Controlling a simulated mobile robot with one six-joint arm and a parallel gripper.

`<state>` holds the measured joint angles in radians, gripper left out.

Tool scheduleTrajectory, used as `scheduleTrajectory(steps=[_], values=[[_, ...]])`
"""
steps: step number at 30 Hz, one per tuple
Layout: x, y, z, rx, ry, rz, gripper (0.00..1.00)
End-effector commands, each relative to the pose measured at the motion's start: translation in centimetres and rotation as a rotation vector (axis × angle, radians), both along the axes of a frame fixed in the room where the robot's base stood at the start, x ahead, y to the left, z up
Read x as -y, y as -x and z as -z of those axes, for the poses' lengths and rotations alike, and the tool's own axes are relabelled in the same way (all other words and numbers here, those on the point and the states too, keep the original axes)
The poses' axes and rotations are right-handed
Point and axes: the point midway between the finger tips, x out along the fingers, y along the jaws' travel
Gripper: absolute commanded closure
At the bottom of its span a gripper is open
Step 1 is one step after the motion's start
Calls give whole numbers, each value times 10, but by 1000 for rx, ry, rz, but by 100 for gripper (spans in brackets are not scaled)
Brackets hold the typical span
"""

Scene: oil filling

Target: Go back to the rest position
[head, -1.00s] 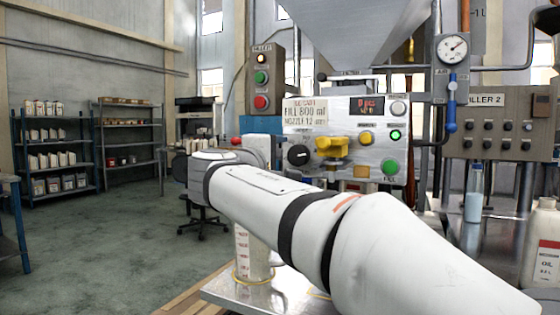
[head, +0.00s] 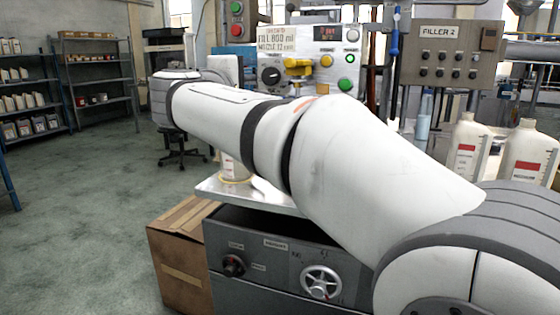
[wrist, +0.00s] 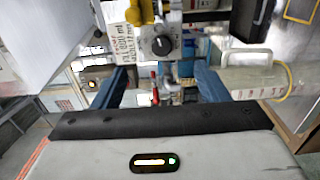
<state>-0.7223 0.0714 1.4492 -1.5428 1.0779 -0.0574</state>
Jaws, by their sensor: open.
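My gripper (wrist: 160,84) shows in the wrist view with its two blue fingers apart and nothing between them. In the head view my white arm stretches from the lower right to the upper left, and the gripper is hidden behind it. A measuring jug (wrist: 240,82) with a handle shows right of the fingers in the wrist view, apart from them. In the head view only a lower part of the jug (head: 234,168) shows, standing on the metal tray (head: 213,189) behind my arm.
The filler panel (head: 325,74) with a yellow knob and a lit green button stands behind my arm. White oil bottles (head: 528,152) stand at the right. Open floor lies left.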

Motion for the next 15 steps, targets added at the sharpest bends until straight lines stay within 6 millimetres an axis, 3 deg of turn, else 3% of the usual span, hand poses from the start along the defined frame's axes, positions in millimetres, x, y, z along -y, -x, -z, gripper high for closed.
scheduleTrajectory(steps=[15], values=[[78,11,16,-235,-179,99,33]])
